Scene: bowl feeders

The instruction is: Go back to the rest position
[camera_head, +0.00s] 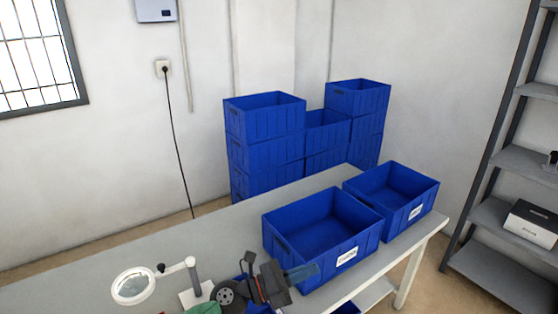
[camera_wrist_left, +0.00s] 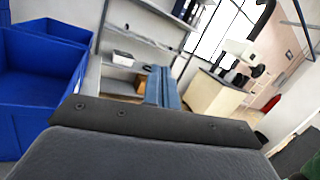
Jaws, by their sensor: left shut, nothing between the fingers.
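My left gripper (camera_head: 301,272) shows at the bottom middle of the head view, in front of the near blue bin. Its blue-grey fingers are together with nothing between them. In the left wrist view the fingers (camera_wrist_left: 162,88) also appear closed, pointing out over the room. The near blue bin (camera_head: 318,262) and a second blue bin (camera_head: 412,218) stand on the table, both with white labels and looking empty inside. My right gripper is not in view.
The grey table (camera_head: 110,263) carries a magnifier lamp (camera_head: 134,286) at its left. Stacked blue crates (camera_head: 265,150) stand behind it by the wall. A shelf rack (camera_head: 505,279) with a box (camera_head: 532,222) stands at the right. The table's left part is mostly clear.

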